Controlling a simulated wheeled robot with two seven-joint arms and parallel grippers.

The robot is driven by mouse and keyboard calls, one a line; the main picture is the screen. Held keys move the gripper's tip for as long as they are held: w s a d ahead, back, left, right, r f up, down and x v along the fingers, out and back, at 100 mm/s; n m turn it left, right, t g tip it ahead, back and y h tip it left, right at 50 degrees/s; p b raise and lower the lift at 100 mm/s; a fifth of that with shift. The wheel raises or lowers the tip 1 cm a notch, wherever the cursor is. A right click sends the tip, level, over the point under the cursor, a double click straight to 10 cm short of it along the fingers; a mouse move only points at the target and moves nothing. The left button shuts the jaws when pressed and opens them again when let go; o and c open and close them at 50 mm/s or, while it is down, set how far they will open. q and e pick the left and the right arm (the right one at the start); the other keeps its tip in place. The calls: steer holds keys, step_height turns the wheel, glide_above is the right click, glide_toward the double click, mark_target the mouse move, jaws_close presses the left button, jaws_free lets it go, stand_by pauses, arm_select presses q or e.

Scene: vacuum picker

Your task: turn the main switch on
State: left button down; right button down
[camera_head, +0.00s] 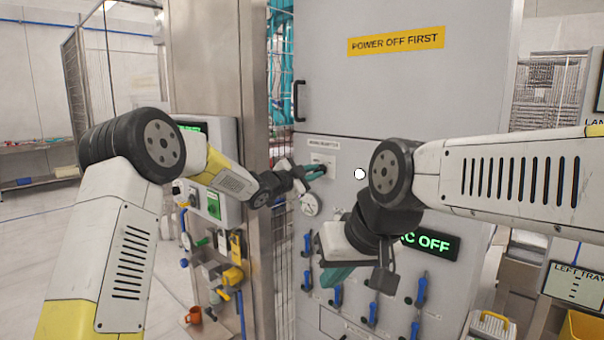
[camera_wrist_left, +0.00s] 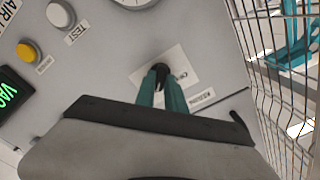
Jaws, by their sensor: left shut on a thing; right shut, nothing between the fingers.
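The main switch is a dark knob on a pale plate (camera_head: 325,159) on the grey cabinet front, under a small label. In the left wrist view the knob (camera_wrist_left: 161,69) shows between the teal fingertips, with the pale plate around it. My left gripper (camera_head: 313,172) is shut on the knob; the fingers hide part of it, and I cannot tell which way it is turned. My right gripper (camera_head: 337,276) is shut and empty, in front of the lower cabinet. A display (camera_head: 430,244) with green letters ends in "C OFF", its left part hidden by my right arm.
A round gauge (camera_head: 311,205) is just below the switch. Several blue-handled valves (camera_head: 421,289) line the lower cabinet. A yellow button (camera_wrist_left: 28,51) and a white button (camera_wrist_left: 60,14) show in the wrist view. A wire mesh (camera_wrist_left: 268,70) stands beside the cabinet, and a steel post (camera_head: 215,70) left of it.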

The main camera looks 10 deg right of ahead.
arm_select(q)
steer(key=shift+f, duration=0.1)
steer(key=c, duration=1.4)
jaws_free()
steer(key=v, duration=0.7)
steer(key=shift+s+a, duration=0.25)
steer(key=shift+a, duration=0.1)
steer(key=shift+a, duration=0.1)
steer(key=s+a+r+n+y, duration=0.1)
steer(key=s+a+n+y, duration=0.55)
steer(key=a, duration=0.55)
steer(key=s+a+r+n+y, duration=0.1)
steer(key=s+a+n+y, duration=0.5)
steer(key=a, duration=0.6)
steer(key=s+a+f+n+g, duration=0.1)
steer(key=s+f+n, duration=0.1)
steer(key=s, duration=0.6)
steer(key=s+a+f+n+g, duration=0.2)
steer(key=s+f, duration=0.1)
steer(key=s, duration=0.6)
steer(key=s+a+f+n+g, duration=0.1)
steer(key=s+a+f+n, duration=0.1)
steer(key=s, duration=0.7)
steer(key=shift+s+f+g, duration=0.25)
steer(key=shift+f+g, duration=0.15)
steer(key=shift+f, duration=0.2)
